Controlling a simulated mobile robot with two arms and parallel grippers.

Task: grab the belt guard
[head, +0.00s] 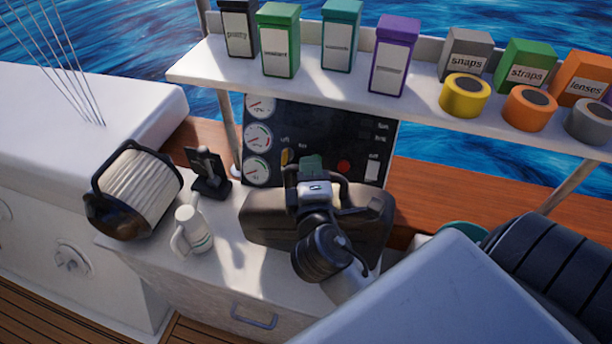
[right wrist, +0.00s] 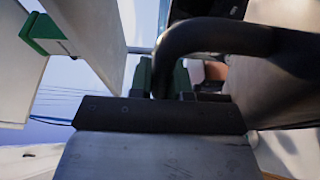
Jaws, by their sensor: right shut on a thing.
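The belt guard appears to be the dark, rounded housing (head: 268,222) on the white counter in front of the gauge panel. My right arm comes in over it and hides part of its middle. My right gripper (head: 312,165), with green fingertips, is at the housing's back side. In the right wrist view a thick black bent bar (right wrist: 215,38) runs to the green fingertips (right wrist: 160,78), and the gripper is shut on it. The exact contact is partly hidden. My left gripper is not in view.
A dark panel (head: 333,128) with gauges and switches stands behind. Above it a white shelf (head: 300,82) holds several boxes and tape rolls.

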